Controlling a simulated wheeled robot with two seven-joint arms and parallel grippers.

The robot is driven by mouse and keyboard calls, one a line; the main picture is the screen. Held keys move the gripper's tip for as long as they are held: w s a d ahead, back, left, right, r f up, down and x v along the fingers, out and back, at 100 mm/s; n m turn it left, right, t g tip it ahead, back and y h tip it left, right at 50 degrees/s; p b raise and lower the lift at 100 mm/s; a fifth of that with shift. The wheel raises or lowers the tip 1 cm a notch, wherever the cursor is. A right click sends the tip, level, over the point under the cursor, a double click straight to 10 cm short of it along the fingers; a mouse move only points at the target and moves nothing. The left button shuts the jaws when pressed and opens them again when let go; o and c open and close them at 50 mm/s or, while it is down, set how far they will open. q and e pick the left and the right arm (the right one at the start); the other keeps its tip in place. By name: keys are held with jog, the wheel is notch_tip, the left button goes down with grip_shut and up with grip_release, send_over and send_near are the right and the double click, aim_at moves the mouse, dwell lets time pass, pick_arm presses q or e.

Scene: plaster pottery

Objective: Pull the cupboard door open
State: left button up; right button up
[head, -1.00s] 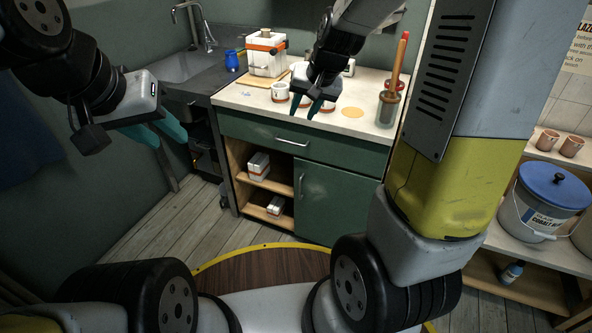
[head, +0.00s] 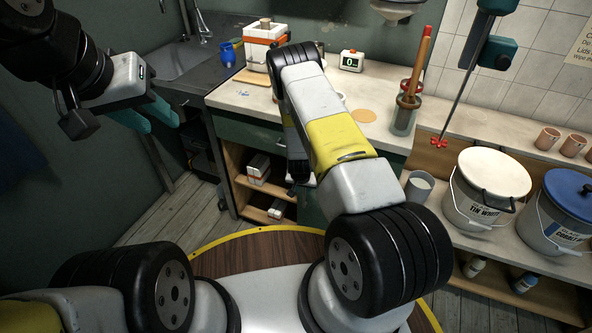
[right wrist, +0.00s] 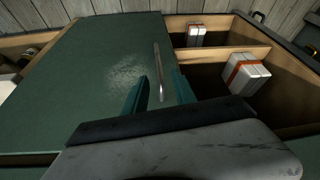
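The green cupboard door (head: 312,207) is mostly hidden behind my right arm in the head view. In the right wrist view the door (right wrist: 95,70) looks shut, beside open shelves, with a slim silver bar handle (right wrist: 158,65). My right gripper (right wrist: 157,78) is open, with its two teal fingers on either side of the handle in the picture. I see no clear contact with the handle. My right fingers are hidden in the head view. My left gripper (head: 161,126) is open and empty, raised at the left, well away from the cupboard.
Open shelves (head: 240,190) beside the door hold white boxes with orange bands. The counter (head: 240,97) above carries a timer (head: 351,61) and a tool jar (head: 404,115). A shelf unit with a white-lidded bucket (head: 487,185) and a blue-lidded bucket (head: 560,215) stands at the right.

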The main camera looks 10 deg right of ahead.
send_over(304, 206)
jog(key=f, duration=0.7)
jog(key=shift+w+d+f, duration=0.1)
jog(key=shift+w+f, duration=0.2)
jog(key=shift+f, duration=0.1)
grip_shut()
dwell(0.9)
